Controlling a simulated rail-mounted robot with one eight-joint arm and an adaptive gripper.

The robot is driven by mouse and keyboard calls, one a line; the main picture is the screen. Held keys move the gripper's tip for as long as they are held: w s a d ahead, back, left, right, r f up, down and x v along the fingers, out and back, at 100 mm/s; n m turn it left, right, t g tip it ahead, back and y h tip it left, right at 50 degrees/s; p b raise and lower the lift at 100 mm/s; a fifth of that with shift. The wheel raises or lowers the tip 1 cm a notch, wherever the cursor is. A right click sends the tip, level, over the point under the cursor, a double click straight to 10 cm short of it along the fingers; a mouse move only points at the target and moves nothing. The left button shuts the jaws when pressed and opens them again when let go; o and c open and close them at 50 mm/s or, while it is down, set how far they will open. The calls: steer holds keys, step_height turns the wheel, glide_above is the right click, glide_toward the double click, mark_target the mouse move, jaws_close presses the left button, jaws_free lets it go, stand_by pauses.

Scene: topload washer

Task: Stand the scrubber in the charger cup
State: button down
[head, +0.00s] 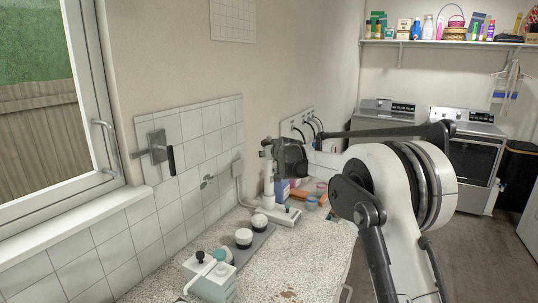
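My gripper (277,152) is at the end of my arm, over the back of the counter near the tiled wall. It is small and partly hidden by its dark wrist, so I cannot tell whether its fingers are open or shut. A slim white upright piece (268,181) shows just below and left of it; I cannot tell whether this is the scrubber or part of the charger, or whether the gripper touches it. A low white base (281,215), apparently the charger, stands below on the counter, with a cord near it. The cup opening is not clear.
A pale teal box (211,278) with a black knob is at the front. Small coloured items (311,202) sit behind the charger. The speckled counter (285,262) is clear at right front.

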steer(key=shift+f+b, duration=0.8)
steer(key=shift+f, duration=0.55)
steer(key=c, duration=1.2)
jaws_free()
steer(key=shift+o, duration=0.2)
steer(key=shift+f, duration=0.1)
steer(key=v, duration=1.2)
steer(key=shift+s, duration=0.1)
